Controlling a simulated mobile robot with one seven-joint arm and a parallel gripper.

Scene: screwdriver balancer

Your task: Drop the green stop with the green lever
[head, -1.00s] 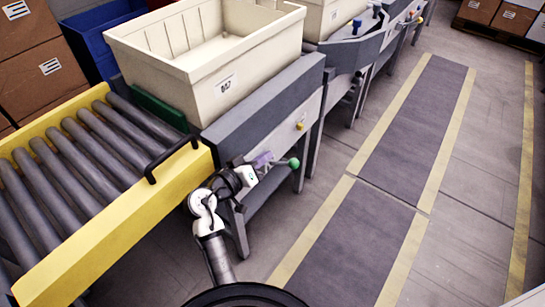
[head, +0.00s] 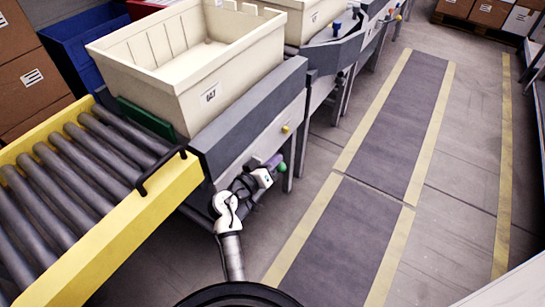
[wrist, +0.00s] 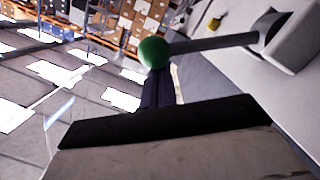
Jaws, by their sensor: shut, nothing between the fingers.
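The green lever (head: 281,168) is a rod with a green ball knob on the side of the conveyor frame, below the roller end. In the wrist view its green knob (wrist: 154,52) is at the top centre, with the grey rod running right to a hub. My gripper (head: 274,160) is beside the knob; its dark purplish fingers (wrist: 158,84) are shut and empty, with tips just below the knob in the wrist view. I cannot tell whether they touch it. The green stop (head: 146,117) is a plate standing upright between the rollers and the cream bin (head: 228,96).
A yellow rail with a black handle (head: 160,172) edges the grey rollers (head: 85,165). A small yellow knob (head: 285,129) is on the frame above the lever. Blue bins (head: 75,58) and cartons stand at the left. The floor walkway (head: 375,150) at right is clear.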

